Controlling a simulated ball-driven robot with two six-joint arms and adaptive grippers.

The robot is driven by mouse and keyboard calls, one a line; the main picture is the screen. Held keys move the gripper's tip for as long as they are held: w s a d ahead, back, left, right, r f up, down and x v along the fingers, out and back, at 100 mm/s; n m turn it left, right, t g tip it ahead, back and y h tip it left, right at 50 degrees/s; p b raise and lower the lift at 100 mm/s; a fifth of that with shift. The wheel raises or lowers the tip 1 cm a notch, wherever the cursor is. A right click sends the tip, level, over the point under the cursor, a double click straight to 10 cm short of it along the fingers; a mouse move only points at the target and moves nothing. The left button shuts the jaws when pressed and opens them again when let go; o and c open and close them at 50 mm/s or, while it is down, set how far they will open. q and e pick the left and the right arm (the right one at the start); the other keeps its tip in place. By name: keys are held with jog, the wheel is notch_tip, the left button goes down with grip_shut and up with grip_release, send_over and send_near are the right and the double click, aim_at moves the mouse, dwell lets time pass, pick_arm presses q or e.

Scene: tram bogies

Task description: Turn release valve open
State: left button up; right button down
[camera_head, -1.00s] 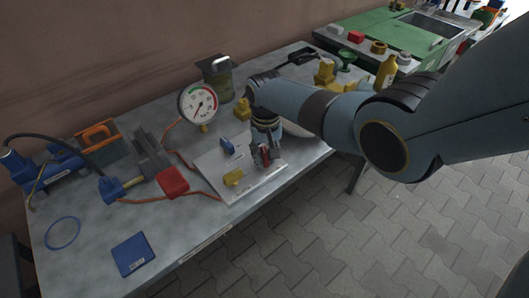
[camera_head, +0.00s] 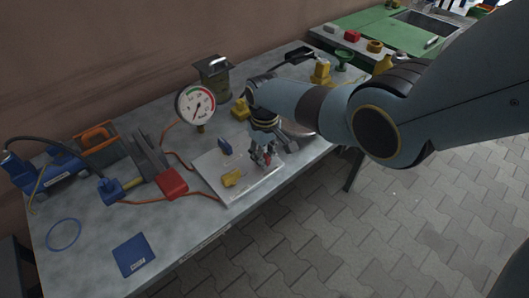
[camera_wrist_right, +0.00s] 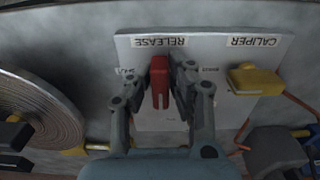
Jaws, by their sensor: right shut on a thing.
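The red release valve handle (camera_wrist_right: 160,88) sits on a white panel (camera_wrist_right: 210,50), below the label RELEASE, which appears upside down in the right wrist view. My right gripper (camera_wrist_right: 157,76) has its fingers on both sides of the handle and is shut on it. In the head view my right gripper (camera_head: 264,157) points down at the right part of the panel, and a bit of red (camera_head: 267,159) shows between its fingers. A yellow handle (camera_wrist_right: 254,79) sits by the CALIPER label, clear of the fingers. My left gripper is not in view.
A round pressure gauge (camera_head: 196,104) stands behind the panel. A blue handle (camera_head: 225,146) is at the panel's back. A red box (camera_head: 172,183), hoses and a blue pad (camera_head: 134,254) lie to the left. The bench's front left is mostly clear.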

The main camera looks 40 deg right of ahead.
jog(key=c, duration=1.2)
grip_release()
jog(key=shift+c, duration=0.2)
notch_tip(320, 180, up, 12)
jog(key=s+f+b, duration=1.6)
jog(key=s+f, duration=3)
jog(key=f, duration=0.3)
jog(key=shift+f+m+t+h, duration=0.15)
jog(key=shift+m+t+h, duration=0.15)
jog(key=shift+t+h, duration=0.1)
